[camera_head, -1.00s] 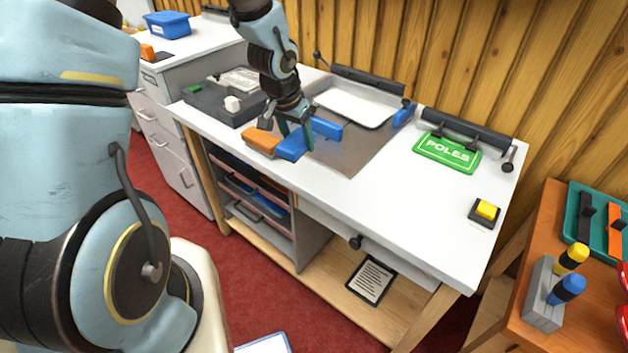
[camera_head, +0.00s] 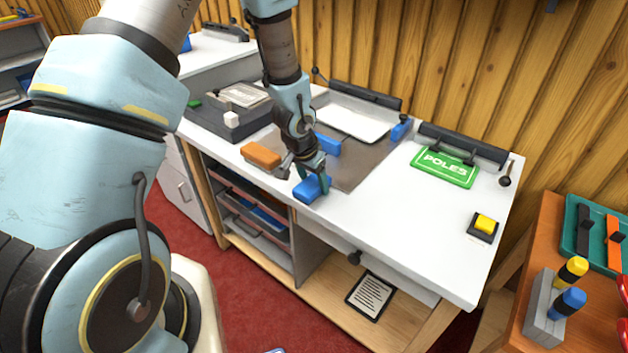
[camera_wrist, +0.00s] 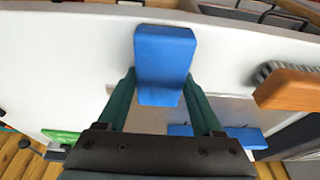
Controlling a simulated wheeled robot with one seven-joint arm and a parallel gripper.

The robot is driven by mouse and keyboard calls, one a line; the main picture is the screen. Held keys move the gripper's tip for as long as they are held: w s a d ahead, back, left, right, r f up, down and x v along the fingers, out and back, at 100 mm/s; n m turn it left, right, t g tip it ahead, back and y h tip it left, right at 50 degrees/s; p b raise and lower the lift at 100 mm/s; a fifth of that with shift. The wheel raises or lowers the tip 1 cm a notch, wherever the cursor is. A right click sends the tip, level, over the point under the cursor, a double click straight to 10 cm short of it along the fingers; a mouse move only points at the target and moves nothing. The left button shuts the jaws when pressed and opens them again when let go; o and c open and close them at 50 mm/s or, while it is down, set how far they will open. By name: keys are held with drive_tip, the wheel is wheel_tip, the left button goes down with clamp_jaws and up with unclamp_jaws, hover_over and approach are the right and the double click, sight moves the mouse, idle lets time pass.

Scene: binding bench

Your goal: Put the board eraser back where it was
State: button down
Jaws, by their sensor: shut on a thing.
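My gripper (camera_head: 312,178) is shut on a blue block (camera_head: 308,191), which looks like the board eraser. It is over the white bench top near the front edge; I cannot tell whether it touches the surface. In the wrist view the blue block (camera_wrist: 165,52) sits between the two green fingers of my gripper (camera_wrist: 158,88), its far end sticking out past them. A second blue block (camera_head: 327,145) lies on the grey mat behind; it also shows in the wrist view (camera_wrist: 240,136).
An orange-backed brush (camera_head: 261,154) lies left of my gripper. The grey mat (camera_head: 366,165) and a white tray (camera_head: 352,123) are behind. A green POLES sign (camera_head: 445,166) and a yellow button (camera_head: 485,223) are on the right. The bench's right front is clear.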

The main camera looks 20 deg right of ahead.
drive_tip(key=shift+f, duration=0.2)
drive_tip(key=shift+c, duration=0.2)
unclamp_jaws()
drive_tip(key=shift+r, duration=0.1)
